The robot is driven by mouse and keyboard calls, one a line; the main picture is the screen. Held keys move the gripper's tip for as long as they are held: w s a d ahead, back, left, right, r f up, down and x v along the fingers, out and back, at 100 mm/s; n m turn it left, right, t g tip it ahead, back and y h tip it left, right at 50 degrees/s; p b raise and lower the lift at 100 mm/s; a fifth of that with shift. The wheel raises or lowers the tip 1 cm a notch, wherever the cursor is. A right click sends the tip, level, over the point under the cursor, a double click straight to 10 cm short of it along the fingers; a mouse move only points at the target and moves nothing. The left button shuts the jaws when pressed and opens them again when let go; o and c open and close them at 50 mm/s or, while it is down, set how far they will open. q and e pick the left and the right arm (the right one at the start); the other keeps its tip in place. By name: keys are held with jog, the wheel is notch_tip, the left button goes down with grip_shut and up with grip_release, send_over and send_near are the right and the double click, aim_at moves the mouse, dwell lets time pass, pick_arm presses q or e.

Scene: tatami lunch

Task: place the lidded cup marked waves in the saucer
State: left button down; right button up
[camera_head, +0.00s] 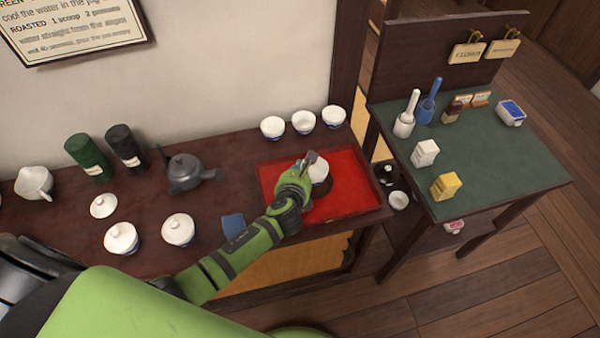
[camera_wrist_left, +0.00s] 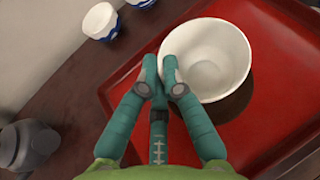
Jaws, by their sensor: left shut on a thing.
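My left gripper (camera_head: 305,160) is over the red tray. In the wrist view its closed fingers (camera_wrist_left: 160,70) meet at the rim of a white open cup (camera_wrist_left: 220,35); no lid shows on it. This cup also shows in the head view (camera_head: 320,168), partly behind the gripper; I cannot tell whether it touches the tray. Two lidded white cups with blue low on their sides, a front one (camera_head: 122,238) and one to its right (camera_head: 179,229), stand at the left; wave marks are not readable. A small white disc (camera_head: 103,206), lid or saucer, lies behind them. My right gripper is out of view.
The red tray (camera_head: 358,193) has bare room on its right. Three white cups (camera_head: 303,122) stand behind it. A grey teapot (camera_head: 185,173), two canisters (camera_head: 88,156) and a blue folded cloth (camera_head: 233,224) are left of it. A green-topped side table (camera_head: 485,165) stands right.

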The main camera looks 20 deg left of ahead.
pick_arm(q)
jog(key=shift+f, duration=1.05)
jog(key=shift+f, duration=0.15)
jog(key=c, duration=1.4)
grip_release()
jog(key=shift+r, duration=0.25)
jog(key=shift+s+d, duration=0.1)
jog(key=shift+s, duration=0.25)
jog(key=v, duration=1.1)
jog(key=shift+p, duration=0.3)
jog(key=shift+s+r, duration=0.15)
